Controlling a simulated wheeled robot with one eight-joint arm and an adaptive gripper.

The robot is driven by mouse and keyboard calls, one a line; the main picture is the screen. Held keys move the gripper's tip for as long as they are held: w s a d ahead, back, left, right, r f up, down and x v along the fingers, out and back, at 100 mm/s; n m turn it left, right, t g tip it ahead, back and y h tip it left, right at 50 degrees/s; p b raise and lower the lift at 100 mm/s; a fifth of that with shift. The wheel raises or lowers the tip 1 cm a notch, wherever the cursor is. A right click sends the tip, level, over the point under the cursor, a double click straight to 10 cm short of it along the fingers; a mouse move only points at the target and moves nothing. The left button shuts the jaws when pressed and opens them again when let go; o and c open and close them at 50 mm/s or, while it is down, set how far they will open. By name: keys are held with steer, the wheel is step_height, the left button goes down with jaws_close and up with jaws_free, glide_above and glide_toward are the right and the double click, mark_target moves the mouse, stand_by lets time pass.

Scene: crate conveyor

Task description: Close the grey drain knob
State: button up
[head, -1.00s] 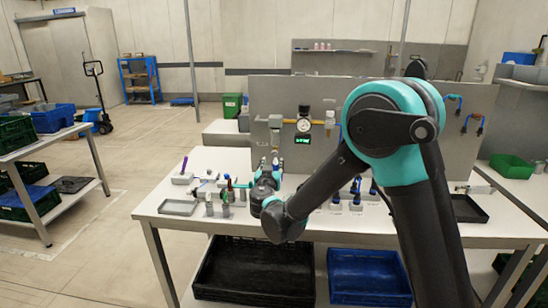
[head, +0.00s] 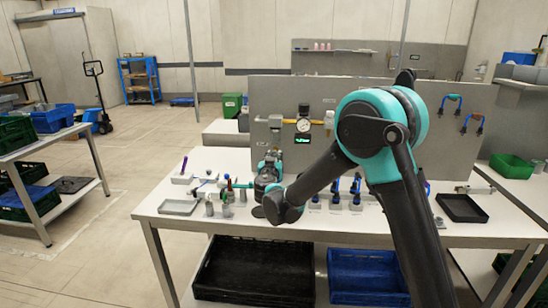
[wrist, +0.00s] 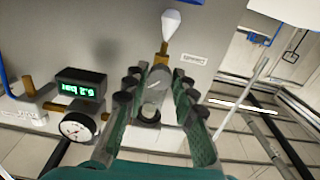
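In the wrist view, which shows the unit upside down, a grey cylindrical part (wrist: 155,90) that looks like the drain knob lies between the fingers of my gripper (wrist: 159,72). The fingers are open on either side of it, with narrow gaps visible. A brass stem (wrist: 163,54) sticks out past the fingertips, with a pale teardrop shape (wrist: 171,20) at its end. In the head view my gripper (head: 268,160) is low in front of the grey panel (head: 375,130), left of the gauge, and covers the knob.
The gauge (head: 303,125) and green-lit display (head: 303,139) sit close right of my gripper. A grey tray (head: 178,207) and several small fittings stand on the table (head: 390,235) to its left. Several blue-handled parts (head: 335,196) stand right, near my arm.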

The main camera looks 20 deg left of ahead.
jaws_close()
steer(key=shift+n, duration=0.4)
steer(key=n, duration=0.3)
steer(key=shift+n, duration=2.5)
steer(key=o, duration=0.6)
jaws_free()
steer(key=shift+c, duration=0.2)
